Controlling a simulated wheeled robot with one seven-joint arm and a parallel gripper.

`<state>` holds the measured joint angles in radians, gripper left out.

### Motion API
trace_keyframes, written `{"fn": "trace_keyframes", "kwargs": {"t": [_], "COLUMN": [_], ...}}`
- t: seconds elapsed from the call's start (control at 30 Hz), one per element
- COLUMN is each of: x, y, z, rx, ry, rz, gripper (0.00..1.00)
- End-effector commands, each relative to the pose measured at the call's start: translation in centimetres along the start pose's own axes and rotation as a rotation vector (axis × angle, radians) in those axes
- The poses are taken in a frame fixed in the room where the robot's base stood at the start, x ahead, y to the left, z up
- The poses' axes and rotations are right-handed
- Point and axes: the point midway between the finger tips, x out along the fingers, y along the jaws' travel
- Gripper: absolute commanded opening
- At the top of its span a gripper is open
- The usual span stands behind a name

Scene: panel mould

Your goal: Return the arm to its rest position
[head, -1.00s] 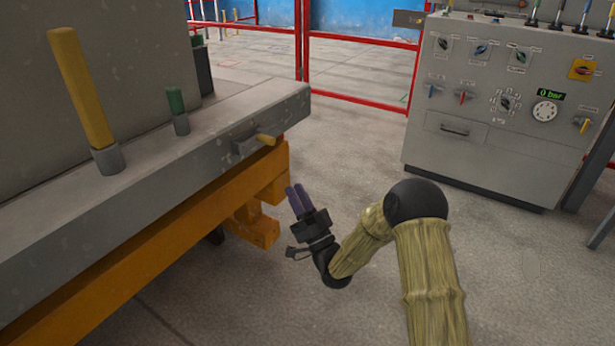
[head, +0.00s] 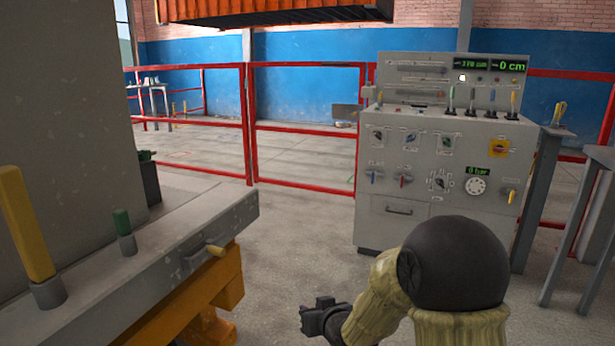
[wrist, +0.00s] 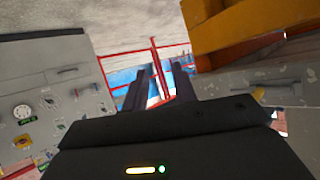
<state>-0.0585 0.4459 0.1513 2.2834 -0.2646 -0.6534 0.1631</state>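My arm, in a tan sleeve with black joints, is folded low at the front right of the head view. My gripper (head: 305,312) points left, low over the floor, between the mould table and the control panel. In the wrist view its two dark fingers (wrist: 160,85) stand apart with a clear gap between them, and nothing is held. In the head view the fingers are small and partly hard to make out.
The grey mould table (head: 160,255) on an orange frame (head: 190,310) stands left, bearing a yellow post (head: 25,225) and a green post (head: 122,222). The grey control panel (head: 420,225) stands behind my arm. Red railings (head: 300,187) cross the back. Floor between is clear.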

Motion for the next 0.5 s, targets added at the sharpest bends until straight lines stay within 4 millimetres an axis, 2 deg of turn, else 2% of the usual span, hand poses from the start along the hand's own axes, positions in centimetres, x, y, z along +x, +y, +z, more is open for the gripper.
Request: {"fn": "trace_keyframes", "kwargs": {"t": [0.03,0.23,0.33,0.5], "x": [-1.8,-9.0,-12.9,-18.7], "y": [1.0,4.4,5.3,5.5], "z": [0.1,3.4,5.2,7.8], "rx": [0.0,0.04,0.077,0.145], "ry": [-0.057,-0.326,-0.454,-0.632], "rz": [0.042,0.19,0.242,0.289], "gripper": [0.28,0.28,0.28,0.28]}}
